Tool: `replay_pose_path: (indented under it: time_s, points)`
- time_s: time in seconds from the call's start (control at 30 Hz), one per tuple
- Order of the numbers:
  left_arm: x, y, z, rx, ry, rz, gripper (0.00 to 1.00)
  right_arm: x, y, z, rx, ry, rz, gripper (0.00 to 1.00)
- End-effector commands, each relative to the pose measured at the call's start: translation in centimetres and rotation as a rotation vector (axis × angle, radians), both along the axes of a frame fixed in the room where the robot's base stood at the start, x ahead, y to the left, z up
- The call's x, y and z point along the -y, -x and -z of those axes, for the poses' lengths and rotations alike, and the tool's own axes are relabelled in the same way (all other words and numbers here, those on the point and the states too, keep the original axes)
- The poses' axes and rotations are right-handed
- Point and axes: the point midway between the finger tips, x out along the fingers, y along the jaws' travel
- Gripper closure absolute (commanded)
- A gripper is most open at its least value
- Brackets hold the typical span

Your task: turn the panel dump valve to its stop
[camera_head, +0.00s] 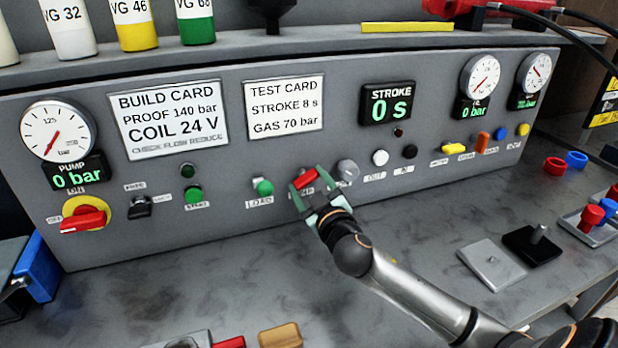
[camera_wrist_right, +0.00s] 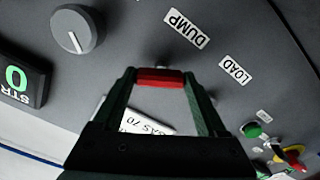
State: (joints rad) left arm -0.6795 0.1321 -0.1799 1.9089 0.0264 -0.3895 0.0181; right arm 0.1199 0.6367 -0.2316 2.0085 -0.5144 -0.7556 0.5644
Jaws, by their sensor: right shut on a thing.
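The dump valve's red handle (camera_head: 305,179) is low in the middle of the grey panel, tilted up to the right in the head view. My right gripper (camera_head: 304,187) is shut on it, with one green finger on either side. In the right wrist view the red handle (camera_wrist_right: 160,78) lies across between the two fingertips of the right gripper (camera_wrist_right: 160,84). The DUMP label (camera_wrist_right: 186,30) is beside it there; in the head view the gripper partly hides this label. My left gripper is not in view.
A red rotary switch (camera_head: 84,219) is at the far left. The pump display (camera_head: 78,175) reads 0 bar. The bench before the panel is mostly clear.

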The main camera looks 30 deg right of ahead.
Motion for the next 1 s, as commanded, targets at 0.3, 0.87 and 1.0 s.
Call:
replay_pose_path:
  time_s: [0.3, 0.87, 1.0]
  points:
    - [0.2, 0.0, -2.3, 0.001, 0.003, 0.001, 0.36, 0.0, 0.0, -0.2, -0.075, 0.294, 0.001, 0.81]
    - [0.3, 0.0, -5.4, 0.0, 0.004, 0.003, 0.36, 0.0, 0.0, -0.1, -0.193, 0.789, -0.002, 0.81]
    - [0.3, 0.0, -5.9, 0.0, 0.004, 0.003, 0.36, 0.0, 0.0, 0.0, -0.216, 0.883, -0.001, 0.81]
